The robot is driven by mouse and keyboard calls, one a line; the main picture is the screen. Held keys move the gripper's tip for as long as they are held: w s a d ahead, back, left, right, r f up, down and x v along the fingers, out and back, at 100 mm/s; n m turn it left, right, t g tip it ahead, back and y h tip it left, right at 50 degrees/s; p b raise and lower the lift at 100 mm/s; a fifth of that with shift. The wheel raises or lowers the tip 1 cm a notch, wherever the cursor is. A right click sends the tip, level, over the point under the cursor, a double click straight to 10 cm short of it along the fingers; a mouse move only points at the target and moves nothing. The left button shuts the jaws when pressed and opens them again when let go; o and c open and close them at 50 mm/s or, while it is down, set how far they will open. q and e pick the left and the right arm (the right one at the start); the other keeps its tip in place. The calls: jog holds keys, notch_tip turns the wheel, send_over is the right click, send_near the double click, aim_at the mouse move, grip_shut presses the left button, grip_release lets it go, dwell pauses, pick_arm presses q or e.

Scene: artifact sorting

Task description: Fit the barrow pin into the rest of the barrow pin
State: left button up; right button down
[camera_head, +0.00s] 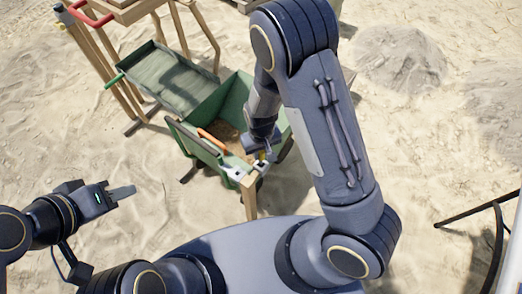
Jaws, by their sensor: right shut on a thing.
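A green wheelbarrow (238,100) stands in the sand in the middle of the camera_head view. My right gripper (260,153) reaches down over its near right corner and is shut on a small yellowish piece, likely the barrow pin (262,157). Just below it is a pale fitting (262,168) at the top of a wooden post (249,196), possibly the pin's rest. I cannot tell whether the pin touches it.
An orange-handled tool (213,140) lies at the barrow's near edge. A second pale fitting (235,173) is beside the post. A green tray (172,75) and a wooden frame (105,65) stand behind left. A sand mound (402,58) is at upper right. Open sand lies left and right.

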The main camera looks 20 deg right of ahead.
aim_at(261, 159)
jog(key=shift+f+b, duration=1.95)
jog(key=shift+f, duration=0.45)
jog(key=shift+r+p, duration=1.75)
jog(key=shift+r, duration=0.4)
jog(key=shift+f+b, duration=2)
jog(key=shift+f, duration=0.25)
jog(key=c, duration=1.2)
grip_release()
jog(key=shift+o, duration=0.2)
notch_tip(261, 159, up, 8)
jog(key=shift+f+p, duration=0.1)
jog(key=shift+p, duration=0.7)
